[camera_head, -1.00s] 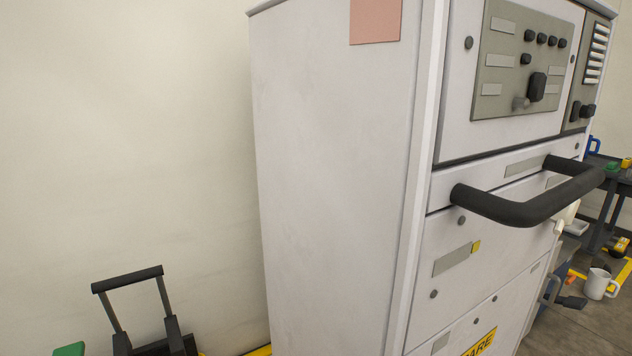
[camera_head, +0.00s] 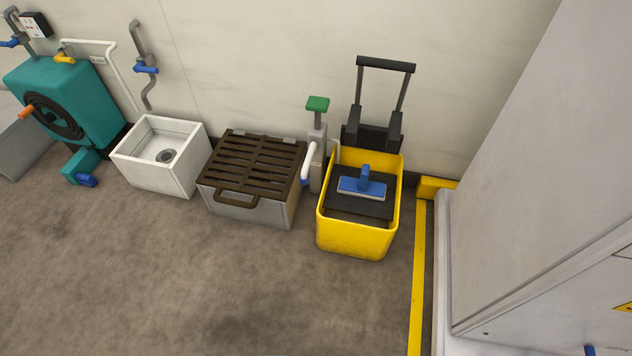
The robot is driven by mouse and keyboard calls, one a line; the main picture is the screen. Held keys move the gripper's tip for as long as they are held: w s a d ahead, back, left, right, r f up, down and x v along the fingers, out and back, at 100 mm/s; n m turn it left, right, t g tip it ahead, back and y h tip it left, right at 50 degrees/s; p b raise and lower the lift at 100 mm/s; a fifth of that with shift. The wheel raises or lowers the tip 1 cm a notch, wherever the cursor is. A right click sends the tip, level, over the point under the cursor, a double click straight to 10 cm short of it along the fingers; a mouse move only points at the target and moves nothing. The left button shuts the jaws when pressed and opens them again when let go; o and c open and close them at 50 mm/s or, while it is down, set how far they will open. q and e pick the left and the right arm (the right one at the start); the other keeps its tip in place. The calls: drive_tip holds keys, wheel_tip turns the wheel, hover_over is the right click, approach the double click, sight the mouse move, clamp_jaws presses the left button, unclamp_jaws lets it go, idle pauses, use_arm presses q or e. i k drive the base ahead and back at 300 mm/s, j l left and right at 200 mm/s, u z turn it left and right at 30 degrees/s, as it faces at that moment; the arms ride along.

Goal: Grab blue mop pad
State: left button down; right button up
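The blue mop pad (camera_head: 361,188) lies in the yellow bucket (camera_head: 355,238) by the wall. It is a flat blue plate with a pale edge and a short upright blue handle on top. It rests on a dark panel (camera_head: 346,206) inside the bucket, below the rim. A black wringer frame with a tall handle (camera_head: 385,65) stands behind it. Neither of my grippers is in view.
A slatted brown-topped box (camera_head: 252,170), a white sink (camera_head: 160,155) and a teal hose reel (camera_head: 66,105) stand left along the wall. A green-topped post (camera_head: 318,125) stands beside the bucket. A large white cabinet (camera_head: 545,180) bounds the right. The floor in front is clear.

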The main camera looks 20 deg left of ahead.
sight(362, 188)
drive_tip(key=u, duration=0.15)
drive_tip(key=i+j+z, duration=0.3)
drive_tip(key=j, duration=0.35)
drive_tip(key=i+j+z, duration=0.15)
drive_tip(key=j, duration=0.2)
drive_tip(key=i, duration=0.05)
